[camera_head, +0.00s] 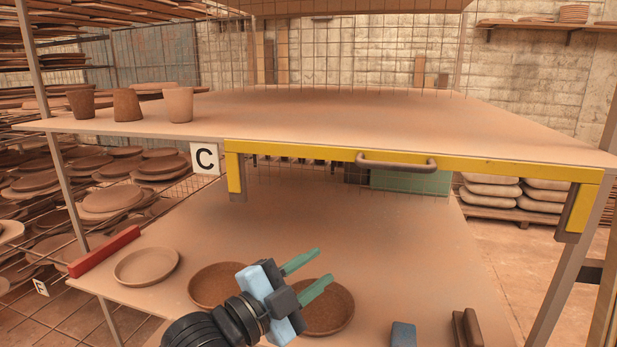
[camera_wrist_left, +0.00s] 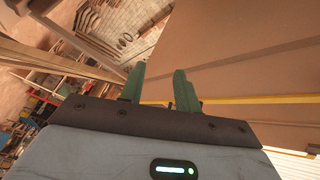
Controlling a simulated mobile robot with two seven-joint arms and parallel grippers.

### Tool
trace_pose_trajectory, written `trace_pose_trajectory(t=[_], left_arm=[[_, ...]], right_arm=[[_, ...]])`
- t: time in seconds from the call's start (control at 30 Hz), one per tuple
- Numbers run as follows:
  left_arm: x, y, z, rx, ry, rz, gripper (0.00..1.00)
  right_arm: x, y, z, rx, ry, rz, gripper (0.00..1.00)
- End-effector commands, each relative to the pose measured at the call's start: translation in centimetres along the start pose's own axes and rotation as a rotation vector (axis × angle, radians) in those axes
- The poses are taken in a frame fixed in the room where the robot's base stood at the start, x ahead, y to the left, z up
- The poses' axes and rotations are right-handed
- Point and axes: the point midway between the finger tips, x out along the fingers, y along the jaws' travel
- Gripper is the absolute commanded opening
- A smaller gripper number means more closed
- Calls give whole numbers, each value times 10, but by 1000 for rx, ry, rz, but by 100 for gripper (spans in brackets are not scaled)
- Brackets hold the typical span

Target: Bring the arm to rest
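My left gripper (camera_head: 317,274) reaches in from the bottom of the head view, over the lower shelf. Its two green fingers are apart with nothing between them. In the left wrist view the gripper (camera_wrist_left: 159,85) also shows open and empty, with the underside of a board (camera_wrist_left: 240,50) beyond it. The fingers are above the plates in the head view and do not visibly hold any. My right gripper is not in view.
The lower shelf (camera_head: 340,225) holds a pale plate (camera_head: 146,266) and two brown plates (camera_head: 215,281) (camera_head: 335,310). A yellow bar (camera_head: 480,168) with a handle (camera_head: 396,163) edges the upper shelf (camera_head: 330,118). Three cups (camera_head: 128,105) stand there. A red block (camera_head: 104,252) lies at left.

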Motion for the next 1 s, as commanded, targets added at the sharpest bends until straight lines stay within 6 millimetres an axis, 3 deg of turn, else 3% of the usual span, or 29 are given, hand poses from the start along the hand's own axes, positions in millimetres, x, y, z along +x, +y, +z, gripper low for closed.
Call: trace_pose_trajectory(t=[0.1, 0.27, 0.53, 0.8, 1.0], left_arm=[[-19, 36, 35, -159, -84, -8, 33], [-52, 85, 78, -355, -204, -26, 33], [-132, 180, 135, -655, -441, -62, 33], [-242, 280, 162, -905, -715, -103, 33], [-337, 347, 158, -1045, -930, -134, 33]], right_arm=[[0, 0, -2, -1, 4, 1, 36], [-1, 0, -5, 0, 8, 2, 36], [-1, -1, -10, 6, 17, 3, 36], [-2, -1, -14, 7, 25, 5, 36], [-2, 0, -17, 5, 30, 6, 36]])
